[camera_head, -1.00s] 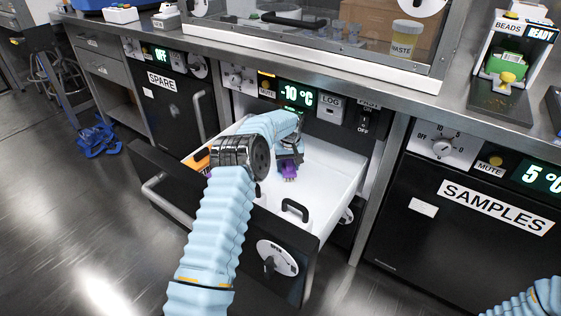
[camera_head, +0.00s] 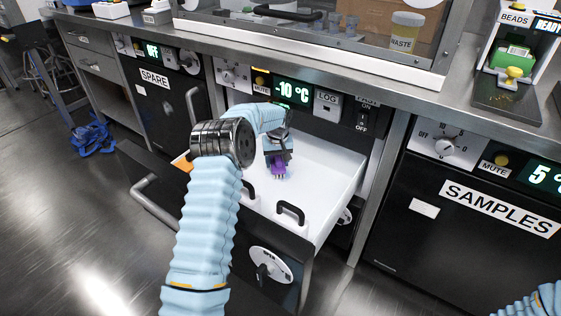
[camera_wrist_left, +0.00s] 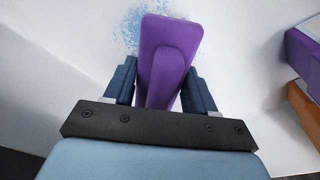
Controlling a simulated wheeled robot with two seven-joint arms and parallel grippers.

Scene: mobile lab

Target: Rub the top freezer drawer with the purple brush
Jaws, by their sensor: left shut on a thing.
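The top freezer drawer (camera_head: 324,168) is pulled open, with white inner surfaces and a dark front. My left gripper (camera_head: 277,160) is over the drawer and shut on the purple brush (camera_head: 278,169), which points down toward the white surface. In the left wrist view, the brush (camera_wrist_left: 166,60) stands between the two fingers of the left gripper (camera_wrist_left: 160,85). A patch of blue specks (camera_wrist_left: 134,22) shows on the white surface beside the brush. I cannot tell whether the bristles touch. My right gripper is out of view.
Black handles (camera_head: 291,212) are inside the drawer front. The counter edge (camera_head: 330,78) runs above, and the SAMPLES unit (camera_head: 470,225) stands right.

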